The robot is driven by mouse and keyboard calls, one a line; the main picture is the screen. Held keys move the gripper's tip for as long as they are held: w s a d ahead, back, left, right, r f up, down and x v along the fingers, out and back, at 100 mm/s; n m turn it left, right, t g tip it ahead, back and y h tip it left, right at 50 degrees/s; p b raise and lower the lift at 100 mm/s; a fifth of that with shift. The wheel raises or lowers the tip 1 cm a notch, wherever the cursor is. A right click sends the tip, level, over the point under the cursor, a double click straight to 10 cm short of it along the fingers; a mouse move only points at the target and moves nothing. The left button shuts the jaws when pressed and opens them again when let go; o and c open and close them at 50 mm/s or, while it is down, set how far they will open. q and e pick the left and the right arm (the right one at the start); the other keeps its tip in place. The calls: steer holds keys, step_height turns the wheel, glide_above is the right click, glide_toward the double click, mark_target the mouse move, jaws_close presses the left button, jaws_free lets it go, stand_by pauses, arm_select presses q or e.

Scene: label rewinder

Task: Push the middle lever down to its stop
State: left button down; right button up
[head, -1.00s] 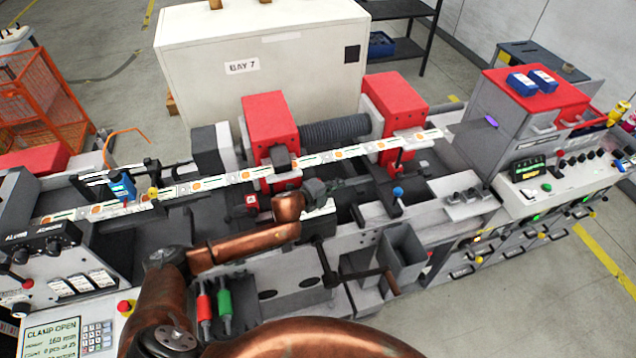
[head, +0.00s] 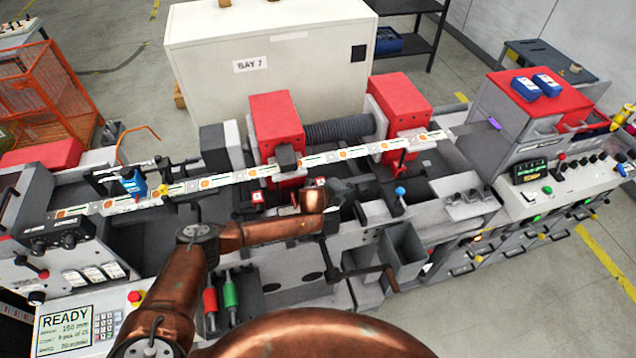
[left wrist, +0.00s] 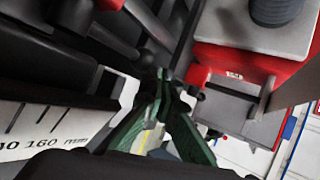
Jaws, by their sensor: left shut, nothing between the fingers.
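My left gripper (head: 348,190) is shut and empty. It is low over the machine bed, just in front of the white label strip and between the two red-topped blocks. In the left wrist view its green fingers (left wrist: 160,100) meet at the tips, close to a dark rod with a rounded end (left wrist: 198,94) beside a red and grey block (left wrist: 245,65). I cannot tell whether they touch it. I cannot make out for sure which part is the middle lever; my copper arm and gripper cover part of that area. My right gripper is not in view.
A blue-knobbed lever (head: 400,191) and a red handle (head: 402,160) stand right of the gripper. A crank (head: 365,271) and grey bin (head: 402,250) are in front. The screen (head: 66,329) at lower left reads READY.

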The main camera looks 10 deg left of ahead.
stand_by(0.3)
arm_select(q)
steer(key=s+d+r+p, duration=0.1)
steer(key=s+r, duration=0.5)
steer(key=r, duration=0.6)
steer(key=shift+s+d+p, duration=0.15)
steer(key=shift+p, duration=0.35)
steer(key=shift+r, duration=0.1)
